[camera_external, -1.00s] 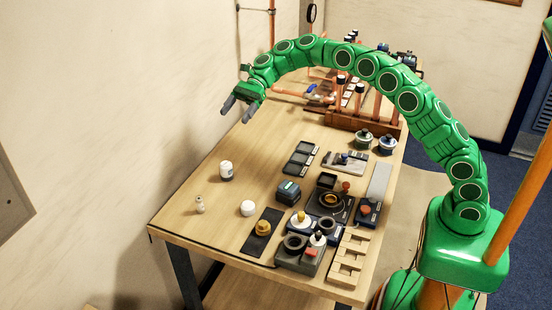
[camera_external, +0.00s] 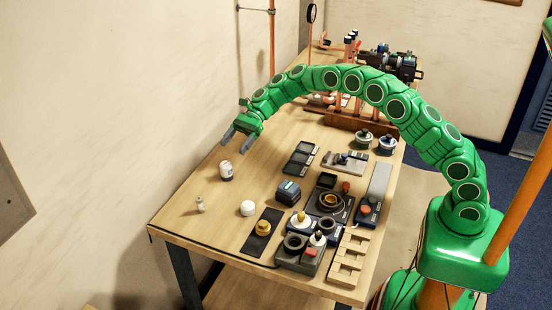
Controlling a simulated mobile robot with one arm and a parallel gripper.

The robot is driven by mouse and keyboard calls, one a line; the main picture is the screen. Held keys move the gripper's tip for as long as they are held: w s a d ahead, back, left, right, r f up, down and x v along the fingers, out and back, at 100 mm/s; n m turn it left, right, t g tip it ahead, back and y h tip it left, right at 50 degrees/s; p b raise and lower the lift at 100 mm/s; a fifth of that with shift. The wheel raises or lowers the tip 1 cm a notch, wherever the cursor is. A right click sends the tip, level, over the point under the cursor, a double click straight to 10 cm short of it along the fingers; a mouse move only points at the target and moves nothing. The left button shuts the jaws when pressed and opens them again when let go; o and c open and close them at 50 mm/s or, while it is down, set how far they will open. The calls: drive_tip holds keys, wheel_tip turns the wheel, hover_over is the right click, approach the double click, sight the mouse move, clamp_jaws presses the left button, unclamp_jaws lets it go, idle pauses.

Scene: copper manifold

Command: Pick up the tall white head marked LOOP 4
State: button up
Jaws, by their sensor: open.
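A white head with a dark band (camera_external: 226,171) stands upright on the left side of the wooden table; its marking is too small to read. A smaller, slim white piece (camera_external: 200,204) stands nearer the table's left front corner, and a low round white piece (camera_external: 247,208) sits to its right. I cannot tell by lettering which is LOOP 4. My gripper (camera_external: 237,141) is open and empty, above and just beyond the banded white head, its grey fingers pointing down and apart from it.
A dark mat with a brass piece (camera_external: 263,228), a dark blue block (camera_external: 289,191) and several fixtures fill the table's right front. Dark square trays (camera_external: 301,157) lie mid-table. Copper pipes in a wooden rack (camera_external: 350,120) stand behind. The table's left strip is mostly clear.

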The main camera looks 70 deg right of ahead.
approach(222, 175)
drive_tip(key=shift+s+a, duration=0.15)
drive_tip(key=shift+a, duration=0.5)
drive_tip(key=shift+a+f, duration=0.15)
drive_tip(key=shift+f, duration=0.4)
drive_tip(key=shift+w+r+x, duration=0.1)
drive_tip(key=shift+x, duration=1.8)
drive_tip(key=shift+w+r+x, duration=0.15)
drive_tip(key=shift+x, duration=1.75)
drive_tip(key=c, duration=1.1)
